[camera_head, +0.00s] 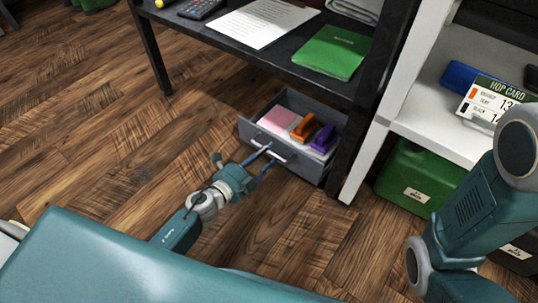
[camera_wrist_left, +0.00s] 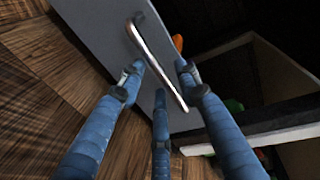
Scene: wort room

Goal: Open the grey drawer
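The grey drawer (camera_head: 248,133) under the dark desk is pulled out, showing its contents. Its pale bar handle (camera_head: 274,151) is on the front face; the handle (camera_wrist_left: 155,60) also crosses the left wrist view at a slant against the grey front (camera_wrist_left: 95,30). My left gripper (camera_head: 262,160) is at the handle. In the wrist view its blue fingers (camera_wrist_left: 158,72) are spread, with the bar between them and a visible gap between the outer fingertips. Whether any finger touches the bar is unclear. My right gripper is out of view; only that arm shows at the right.
A pink pad (camera_head: 278,118), an orange item (camera_head: 304,128) and a purple item (camera_head: 324,138) lie in the drawer. Wooden floor left of the drawer is clear.

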